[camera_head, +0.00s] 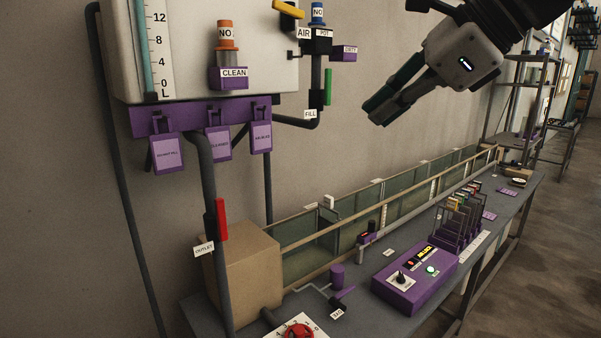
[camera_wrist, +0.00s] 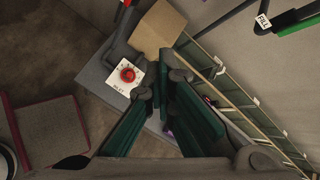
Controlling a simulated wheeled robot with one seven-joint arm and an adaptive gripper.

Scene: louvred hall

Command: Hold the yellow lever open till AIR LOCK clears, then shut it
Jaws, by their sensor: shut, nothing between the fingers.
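The yellow lever (camera_head: 289,9) is at the top edge of the head view, beside the AIR label (camera_head: 304,33). It slants slightly down to the right on a dark valve body. My gripper (camera_head: 376,110) is shut and empty, in the air below and right of the lever, well apart from it. Its dark green fingers also show in the wrist view (camera_wrist: 157,98), where the lever is not seen.
A red OUTLET handle (camera_head: 221,219) is lower left. A long glass flume (camera_head: 350,225) runs along the bench. The air around my gripper is free.

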